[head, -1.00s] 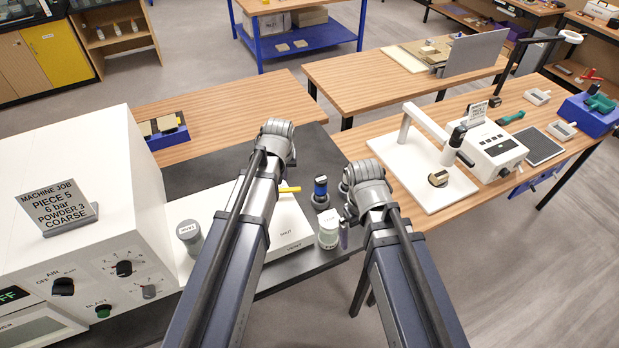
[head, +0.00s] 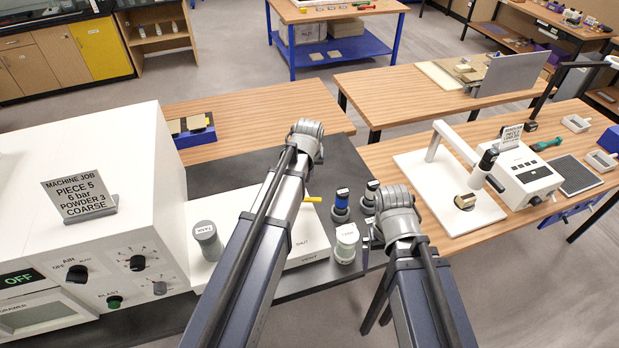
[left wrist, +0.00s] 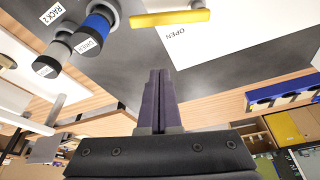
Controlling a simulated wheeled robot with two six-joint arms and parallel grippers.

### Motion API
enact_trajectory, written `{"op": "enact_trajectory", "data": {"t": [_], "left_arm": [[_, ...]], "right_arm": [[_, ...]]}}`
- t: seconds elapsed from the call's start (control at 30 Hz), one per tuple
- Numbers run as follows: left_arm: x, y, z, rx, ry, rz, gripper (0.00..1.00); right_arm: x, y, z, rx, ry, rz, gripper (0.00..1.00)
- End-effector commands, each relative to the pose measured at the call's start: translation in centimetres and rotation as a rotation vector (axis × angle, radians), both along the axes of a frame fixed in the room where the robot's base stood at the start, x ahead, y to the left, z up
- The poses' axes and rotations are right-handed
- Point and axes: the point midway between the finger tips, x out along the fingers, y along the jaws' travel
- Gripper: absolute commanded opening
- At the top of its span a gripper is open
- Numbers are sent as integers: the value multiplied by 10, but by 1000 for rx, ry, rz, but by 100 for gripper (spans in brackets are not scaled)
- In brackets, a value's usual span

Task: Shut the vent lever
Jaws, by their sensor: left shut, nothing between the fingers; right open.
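The vent lever is a yellow bar (head: 313,199) at the right edge of a white box (head: 308,258) marked SHUT and VENT, partly behind my left arm. In the left wrist view the yellow bar (left wrist: 170,18) lies beside the word OPEN, at the top of the picture. My left gripper (left wrist: 160,75) is shut and empty, its tips below the bar in that picture and apart from it. In the head view its fingers are hidden behind my arm. My right gripper (head: 366,250) is open; only a dark finger shows, beside the pale jar.
A pale jar (head: 346,243) and a blue-banded container (head: 341,206) stand right of the white box. A grey jar (head: 207,240) is at its left. A large white machine (head: 80,150) fills the left. A white stand (head: 440,205) is on the right bench.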

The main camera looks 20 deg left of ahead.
Motion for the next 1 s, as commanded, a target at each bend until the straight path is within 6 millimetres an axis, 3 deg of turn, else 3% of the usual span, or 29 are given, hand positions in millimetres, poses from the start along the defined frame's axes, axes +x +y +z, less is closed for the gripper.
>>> {"op": "enact_trajectory", "data": {"t": [0.7, 0.8, 1.0], "left_arm": [[31, 8, -96, 0, 0, 1, 0], [6, 2, -87, 0, 0, -1, 0], [-10, -2, -87, 0, 0, 0, 0]], "right_arm": [[1, 0, -96, 0, -4, 3, 100], [1, 0, -87, 0, -4, 3, 100], [1, 0, -87, 0, -4, 3, 100]]}}
